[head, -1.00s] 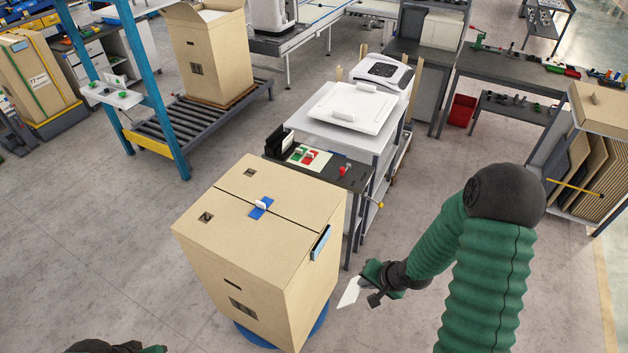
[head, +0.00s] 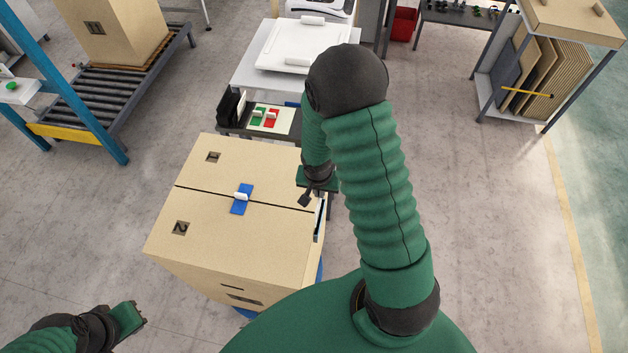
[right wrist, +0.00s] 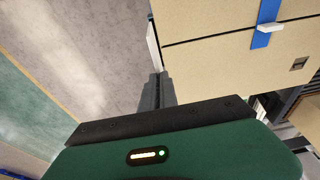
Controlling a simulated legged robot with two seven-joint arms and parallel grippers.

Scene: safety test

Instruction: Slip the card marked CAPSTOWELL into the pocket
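The large cardboard box (head: 235,215) stands left of my right arm. My right gripper (head: 306,199) is at that upper right edge, close to the pocket. In the right wrist view its fingers (right wrist: 158,82) are closed together, with a white card (right wrist: 153,46) at their tips beside the box edge. No marking on the card is readable. I cannot tell whether the card is touching the pocket. My left gripper (head: 136,318) is low at the left, away from the box; its fingers are unclear.
A blue strip with a white tab (head: 241,198) lies across the box's top seam. Behind the box is a dark shelf with green and red pieces (head: 266,117), then a table with a white lid (head: 305,47). A roller conveyor (head: 105,90) is at the left. Floor is clear at right.

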